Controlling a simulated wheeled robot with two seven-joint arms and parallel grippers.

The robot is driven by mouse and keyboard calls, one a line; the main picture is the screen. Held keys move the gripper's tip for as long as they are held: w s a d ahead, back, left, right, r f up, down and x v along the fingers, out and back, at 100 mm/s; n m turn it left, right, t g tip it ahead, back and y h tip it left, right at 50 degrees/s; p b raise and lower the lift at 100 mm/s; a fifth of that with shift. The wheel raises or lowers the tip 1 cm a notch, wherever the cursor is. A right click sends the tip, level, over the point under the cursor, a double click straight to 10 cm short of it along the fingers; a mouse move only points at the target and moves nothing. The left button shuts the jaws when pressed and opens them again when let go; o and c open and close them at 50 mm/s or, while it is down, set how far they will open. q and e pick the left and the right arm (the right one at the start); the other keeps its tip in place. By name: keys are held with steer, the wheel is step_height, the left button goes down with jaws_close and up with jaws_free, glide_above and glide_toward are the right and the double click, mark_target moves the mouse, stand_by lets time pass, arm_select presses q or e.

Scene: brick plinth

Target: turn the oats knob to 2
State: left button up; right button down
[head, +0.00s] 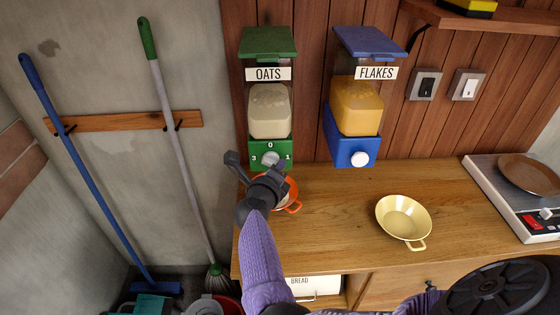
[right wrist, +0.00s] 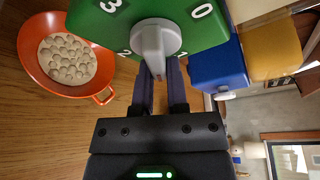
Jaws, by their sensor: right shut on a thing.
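The green oats dispenser (head: 267,42) hangs on the wood wall, with a pale fill in its clear box. Its grey knob (right wrist: 155,45) has a raised bar; 3 and 0 show above it in the right wrist view. The bar lies upright in that view, between marks; I cannot tell which end points. In the head view the knob (head: 270,159) is partly covered. My right gripper (right wrist: 161,72) is shut on the knob's bar; it also shows in the head view (head: 275,174). My left gripper is not in view.
An orange bowl (right wrist: 50,79) with pale lumps stands on the counter (head: 340,225) below the dispenser. The blue flakes dispenser (head: 345,150) hangs to the right. A cream pan (head: 404,216) and a scale (head: 512,205) stand further right. The counter between is clear.

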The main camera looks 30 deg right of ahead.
steer(key=m+y+p, duration=0.1)
steer(key=m+p, duration=0.1)
steer(key=m+y+p, duration=0.1)
steer(key=m+p, duration=0.1)
steer(key=shift+w+a+r+t+y, duration=0.2)
steer(key=shift+w+a+t+y, duration=0.1)
steer(key=shift+w, duration=0.05)
steer(key=shift+w+a+m+t+y+p, duration=0.1)
steer(key=shift+w+m+t+y+p, duration=0.15)
steer(key=shift+m+y+p, duration=0.65)
steer(key=shift+a+m+t+y+p, duration=0.1)
steer(key=shift+m+t+y+p, duration=0.25)
steer(key=shift+m+p, duration=0.65)
steer(key=shift+w+f, duration=0.1)
steer(key=c, duration=0.6)
jaws_free()
steer(key=shift+c, duration=0.2)
steer(key=shift+f, duration=0.2)
steer(key=shift+a, duration=0.1)
